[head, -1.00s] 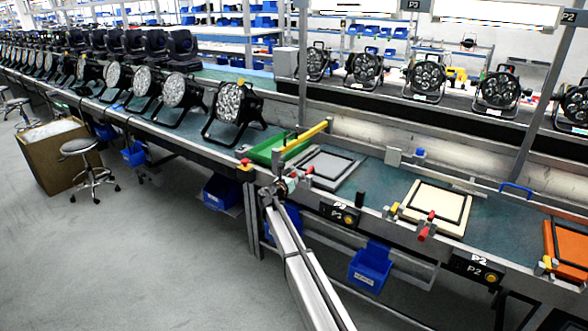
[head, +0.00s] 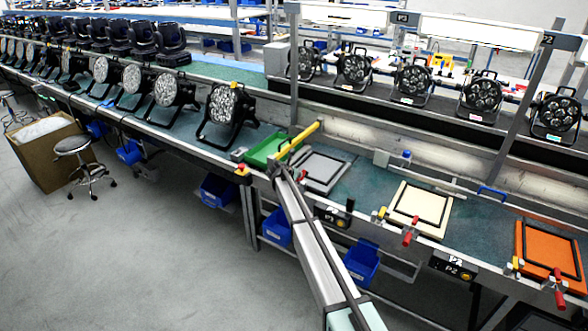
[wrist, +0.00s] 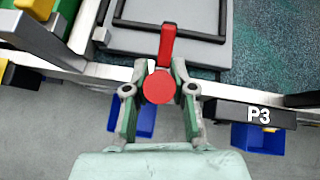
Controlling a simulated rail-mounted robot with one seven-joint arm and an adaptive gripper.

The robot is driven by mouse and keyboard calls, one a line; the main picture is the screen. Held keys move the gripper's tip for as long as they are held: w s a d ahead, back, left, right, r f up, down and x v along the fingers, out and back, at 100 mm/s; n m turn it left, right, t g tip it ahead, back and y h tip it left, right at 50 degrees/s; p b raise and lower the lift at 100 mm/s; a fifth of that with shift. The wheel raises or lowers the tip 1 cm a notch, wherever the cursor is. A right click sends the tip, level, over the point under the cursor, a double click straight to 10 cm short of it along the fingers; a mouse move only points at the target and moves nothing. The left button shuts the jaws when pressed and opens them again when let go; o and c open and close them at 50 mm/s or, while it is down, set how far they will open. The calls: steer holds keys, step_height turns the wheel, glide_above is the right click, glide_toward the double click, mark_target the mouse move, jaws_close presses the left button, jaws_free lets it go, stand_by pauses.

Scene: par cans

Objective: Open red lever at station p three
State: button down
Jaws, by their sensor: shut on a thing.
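The red lever (wrist: 167,45) with its round red knob (wrist: 158,87) stands at the front rail of station P3, before a grey plate (wrist: 130,40) with a black frame. My gripper (wrist: 159,92) has one finger on each side of the knob and is shut on the lever. In the head view my gripper (head: 279,170) is at the front edge of the bench, left of the P3 sign (head: 333,217). The grey plate (head: 322,172) shows behind it. The arm mostly hides the lever there.
Blue bins (head: 277,228) hang below the bench. The floor in front is clear.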

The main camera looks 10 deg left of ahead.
steer(key=shift+w+d+g+p, duration=0.1)
steer(key=shift+w+g+p, duration=0.15)
steer(key=shift+g+p, duration=0.2)
steer(key=c, duration=0.9)
jaws_free()
steer(key=shift+c, duration=0.2)
steer(key=shift+r, duration=0.1)
steer(key=v, duration=1.2)
steer(key=shift+d, duration=0.2)
steer(key=shift+s, duration=0.1)
